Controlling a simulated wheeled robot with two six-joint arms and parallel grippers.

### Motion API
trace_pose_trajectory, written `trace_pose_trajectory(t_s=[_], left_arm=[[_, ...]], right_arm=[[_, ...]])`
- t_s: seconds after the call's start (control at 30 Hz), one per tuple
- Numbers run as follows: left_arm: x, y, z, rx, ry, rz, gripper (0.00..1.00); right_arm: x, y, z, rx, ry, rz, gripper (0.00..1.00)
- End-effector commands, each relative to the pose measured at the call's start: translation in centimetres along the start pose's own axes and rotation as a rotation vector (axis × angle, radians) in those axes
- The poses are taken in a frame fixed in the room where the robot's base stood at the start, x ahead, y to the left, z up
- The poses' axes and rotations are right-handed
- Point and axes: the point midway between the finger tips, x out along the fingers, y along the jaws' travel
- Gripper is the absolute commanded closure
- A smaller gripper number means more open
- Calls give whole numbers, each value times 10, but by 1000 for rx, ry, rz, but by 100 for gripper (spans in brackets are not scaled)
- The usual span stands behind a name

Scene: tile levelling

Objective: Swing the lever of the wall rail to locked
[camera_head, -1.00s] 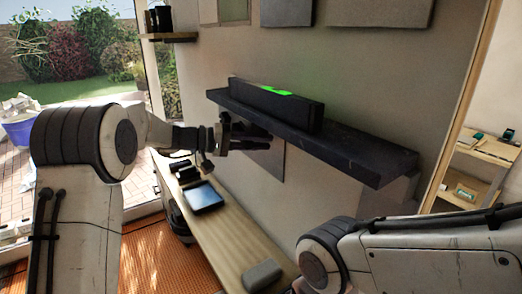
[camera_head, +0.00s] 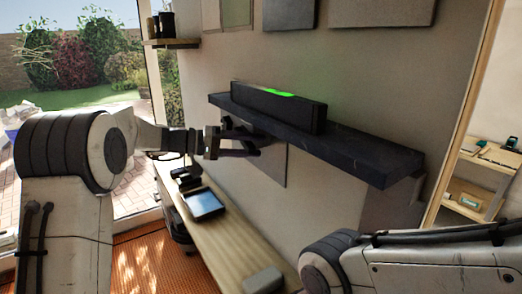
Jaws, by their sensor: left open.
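A dark shelf-like ledge (camera_head: 350,158) runs along the wall, with a long black bar (camera_head: 275,108) on top that has a bright green strip. A grey panel (camera_head: 272,168) is on the wall below the ledge. I cannot make out which part is the wall rail, and no lever shows clearly; it may be hidden behind the gripper or under the ledge. My left gripper (camera_head: 252,141) is open, in front of the panel and just below the ledge's left part. I cannot tell whether it touches anything. My right arm shows at lower right, but its gripper is out of view.
A wooden bench (camera_head: 232,250) below carries a tablet (camera_head: 205,203), dark items and a grey box (camera_head: 264,280). A small shelf (camera_head: 172,43) with dark containers is at upper left. A shelf unit (camera_head: 478,185) stands at far right. Open air lies between ledge and bench.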

Motion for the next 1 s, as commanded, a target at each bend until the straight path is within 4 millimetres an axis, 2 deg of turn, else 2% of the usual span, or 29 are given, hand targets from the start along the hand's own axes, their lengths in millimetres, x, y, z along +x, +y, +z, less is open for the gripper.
trace_pose_trajectory(t_s=[0.03, 0.2, 0.4, 0.77, 0.9, 1.0], left_arm=[[-12, -5, 0, 2, 5, -1, 45], [-46, -4, 0, 2, 6, -1, 45], [-72, -2, 0, 0, 3, -1, 45], [-79, 0, 0, -1, 0, 0, 45], [-73, 7, 4, 49, -14, -45, 99], [-62, 23, 15, 201, -56, -175, 100]], right_arm=[[10, 1, 1, 0, 0, 0, 38], [22, 2, 1, -1, 0, 0, 38], [29, 2, 2, -2, 0, 0, 38], [30, 2, 2, -2, 0, 0, 38], [26, 2, 1, -2, 0, 0, 38], [18, 1, 1, -1, 0, 0, 38]])
